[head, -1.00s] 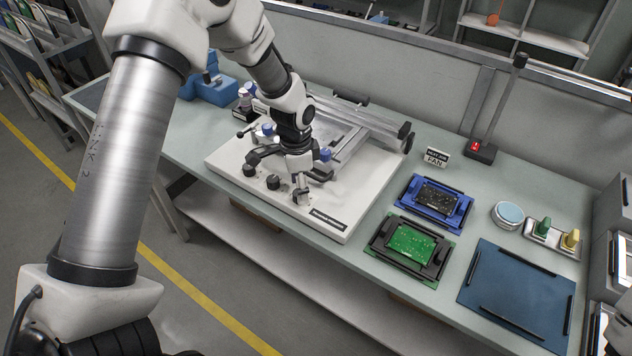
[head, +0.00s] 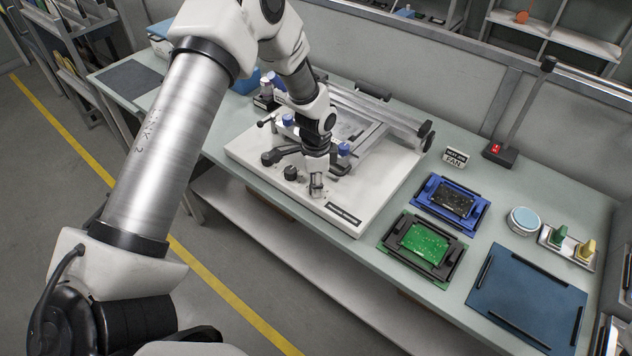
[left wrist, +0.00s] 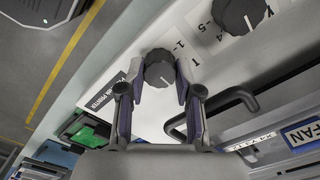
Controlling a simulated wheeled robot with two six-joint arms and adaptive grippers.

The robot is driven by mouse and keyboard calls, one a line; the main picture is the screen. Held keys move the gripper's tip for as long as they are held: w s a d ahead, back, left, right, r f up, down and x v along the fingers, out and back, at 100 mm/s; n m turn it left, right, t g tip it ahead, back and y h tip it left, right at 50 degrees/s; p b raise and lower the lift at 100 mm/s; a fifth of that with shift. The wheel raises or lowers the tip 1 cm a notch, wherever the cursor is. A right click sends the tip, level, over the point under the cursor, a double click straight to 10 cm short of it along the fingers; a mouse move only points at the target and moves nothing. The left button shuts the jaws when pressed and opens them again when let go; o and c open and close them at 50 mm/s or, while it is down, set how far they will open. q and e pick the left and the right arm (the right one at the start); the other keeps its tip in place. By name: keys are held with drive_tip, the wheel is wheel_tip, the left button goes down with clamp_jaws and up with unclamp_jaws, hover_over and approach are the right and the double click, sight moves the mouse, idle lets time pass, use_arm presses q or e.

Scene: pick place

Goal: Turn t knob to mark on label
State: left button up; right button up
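The T knob (left wrist: 159,70), dark and ribbed with a pale pointer line, sits on the white panel of the printer base (head: 375,205). The letter T and a dash with a 1 are printed beside it. My left gripper (left wrist: 160,78) points down over it, with one finger on each side of the knob. The fingers look spread, with slim gaps to the knob; contact is hard to tell. In the head view my left gripper (head: 317,188) stands at the base's front edge and hides the knob. My right gripper is out of view.
A larger dark knob (left wrist: 240,14) with printed numbers is nearby; another knob (head: 290,173) shows left of my gripper. A metal frame (head: 365,140) and a black handle (left wrist: 235,98) lie close behind. A blue fixture (head: 480,210) and green board (head: 425,243) are at right.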

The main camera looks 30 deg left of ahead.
use_arm(q)
clamp_jaws()
drive_tip(key=shift+n, duration=0.4)
drive_tip(key=n+p, duration=0.1)
drive_tip(key=n, duration=0.2)
drive_tip(key=shift+s, duration=0.1)
drive_tip(key=n+p, duration=0.1)
drive_tip(key=n, duration=0.4)
drive_tip(key=shift+f+p, duration=0.1)
drive_tip(key=shift+p, duration=0.3)
drive_tip(key=o, duration=0.9)
unclamp_jaws()
drive_tip(key=shift+o, duration=0.2)
